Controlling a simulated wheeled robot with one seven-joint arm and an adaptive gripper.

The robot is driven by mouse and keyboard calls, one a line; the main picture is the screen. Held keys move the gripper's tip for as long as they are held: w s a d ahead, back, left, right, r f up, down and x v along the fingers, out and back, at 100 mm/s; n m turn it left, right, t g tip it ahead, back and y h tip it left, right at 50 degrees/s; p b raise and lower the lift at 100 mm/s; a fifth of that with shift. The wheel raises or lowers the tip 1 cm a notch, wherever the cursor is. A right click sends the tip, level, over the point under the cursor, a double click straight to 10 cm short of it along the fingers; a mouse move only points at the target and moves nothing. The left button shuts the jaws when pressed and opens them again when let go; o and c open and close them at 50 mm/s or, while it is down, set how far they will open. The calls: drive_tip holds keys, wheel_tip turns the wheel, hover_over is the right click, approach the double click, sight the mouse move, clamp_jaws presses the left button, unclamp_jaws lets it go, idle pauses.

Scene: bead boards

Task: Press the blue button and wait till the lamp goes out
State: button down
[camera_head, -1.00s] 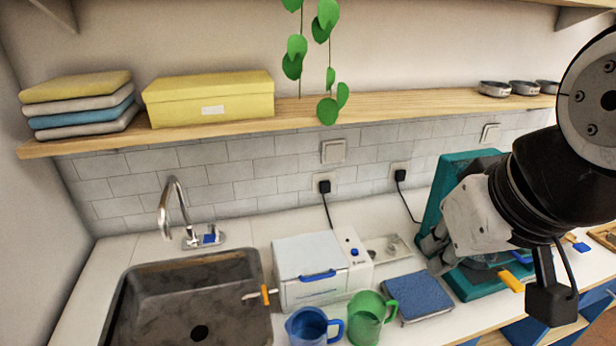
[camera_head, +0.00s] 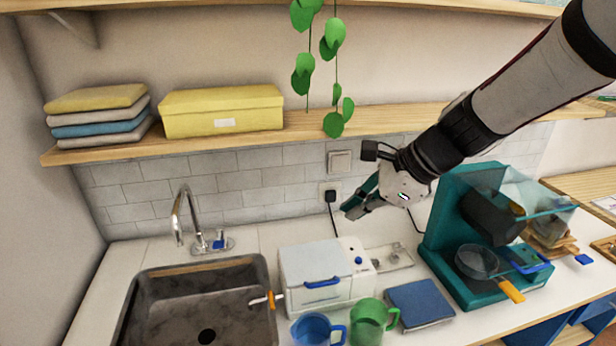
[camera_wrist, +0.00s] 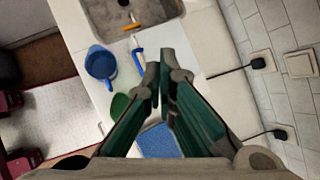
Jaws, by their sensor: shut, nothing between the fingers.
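The blue button (camera_head: 358,261) is a small knob on the front of the right-hand panel of a white box-shaped appliance (camera_head: 310,258). No lit lamp can be made out; a tiny mark sits above the button, too small to tell. My gripper (camera_head: 352,208) is shut and empty, above and behind the appliance's right end, in front of the tiled wall, clear of the button. In the wrist view my gripper (camera_wrist: 158,80) points over the appliance's white top (camera_wrist: 195,45). The button is not visible there, probably hidden behind the fingers.
A blue mug (camera_head: 312,330) and a green mug (camera_head: 368,322) stand in front of the appliance. A blue pad (camera_head: 420,302) and teal coffee machine (camera_head: 448,255) are to the right, the sink (camera_head: 150,300) left. The shelf (camera_head: 250,140) runs above, with a hanging plant.

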drive_tip(key=w+d+f+m+t, duration=0.1)
drive_tip(key=w+d+f+m, duration=0.1)
drive_tip(key=w+f+m, duration=0.5)
drive_tip(key=m+t+p, duration=0.1)
drive_tip(key=m, duration=0.8)
hover_over(361, 258)
wheel_tip(361, 258, down, 4)
drive_tip(key=shift+y, duration=0.3)
wheel_tip(361, 258, down, 7)
drive_tip(key=b, duration=0.4)
drive_tip(key=shift+w, duration=0.1)
drive_tip(key=shift+f+b, duration=0.6)
drive_tip(key=shift+f, duration=0.25)
drive_tip(key=shift+f, duration=0.4)
